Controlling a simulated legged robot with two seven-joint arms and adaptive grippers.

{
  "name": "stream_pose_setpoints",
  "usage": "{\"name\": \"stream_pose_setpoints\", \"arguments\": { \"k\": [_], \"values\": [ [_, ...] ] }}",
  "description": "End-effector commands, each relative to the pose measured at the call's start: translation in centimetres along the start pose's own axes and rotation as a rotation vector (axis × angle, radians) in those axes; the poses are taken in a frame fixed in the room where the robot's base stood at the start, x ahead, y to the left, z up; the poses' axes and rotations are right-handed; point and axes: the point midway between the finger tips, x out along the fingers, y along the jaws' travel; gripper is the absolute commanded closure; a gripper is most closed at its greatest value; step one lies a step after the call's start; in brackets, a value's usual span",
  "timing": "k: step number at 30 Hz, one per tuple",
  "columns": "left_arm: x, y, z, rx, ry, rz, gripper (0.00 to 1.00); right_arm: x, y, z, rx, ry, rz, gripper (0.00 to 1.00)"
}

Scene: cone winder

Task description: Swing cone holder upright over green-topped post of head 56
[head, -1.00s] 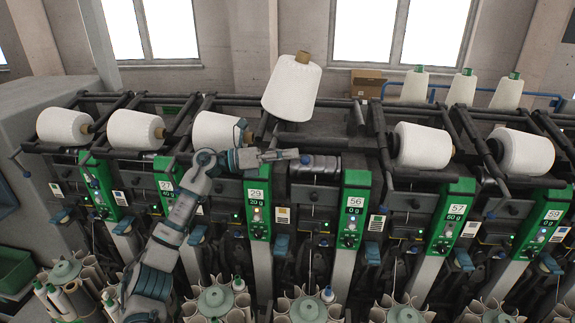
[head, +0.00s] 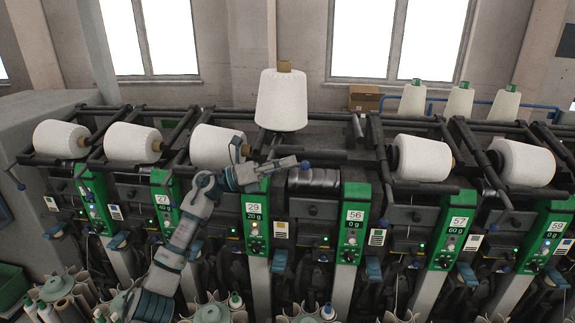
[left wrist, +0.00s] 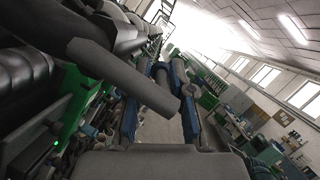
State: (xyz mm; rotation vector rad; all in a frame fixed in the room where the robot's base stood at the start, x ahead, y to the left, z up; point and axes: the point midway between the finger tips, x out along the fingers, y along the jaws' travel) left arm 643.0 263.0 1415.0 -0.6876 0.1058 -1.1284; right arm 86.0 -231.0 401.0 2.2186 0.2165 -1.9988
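A white cone (head: 282,102) with a brown tube tip stands upright on its holder, behind the rails between heads 29 and 56. The holder under it is largely hidden. The green-topped post of head 56 (head: 355,205) is to the right of the cone and lower. A bare black drum (head: 314,181) lies left of the post. My right gripper is not in view.
Lying cones flank the bay: one at head 29 (head: 217,147) behind my left arm, one at head 57 (head: 420,158). Black rails run across the machine top. Upright spare cones (head: 459,101) and a brown box (head: 364,98) stand at the back.

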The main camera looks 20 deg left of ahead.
Motion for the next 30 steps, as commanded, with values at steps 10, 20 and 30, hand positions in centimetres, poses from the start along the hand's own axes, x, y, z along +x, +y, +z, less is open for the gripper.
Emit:
{"name": "stream_pose_setpoints", "arguments": {
  "k": [10,20,30],
  "values": [
    [-0.1,0.0,-0.1,0.000,0.003,0.000,0.62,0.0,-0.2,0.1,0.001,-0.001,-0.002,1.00],
    [-5.6,0.3,-0.1,-0.002,0.002,0.004,0.62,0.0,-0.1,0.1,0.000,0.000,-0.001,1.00],
    [-11.4,0.4,-0.1,-0.003,0.002,0.001,0.62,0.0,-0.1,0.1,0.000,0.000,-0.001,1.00]
  ]
}}
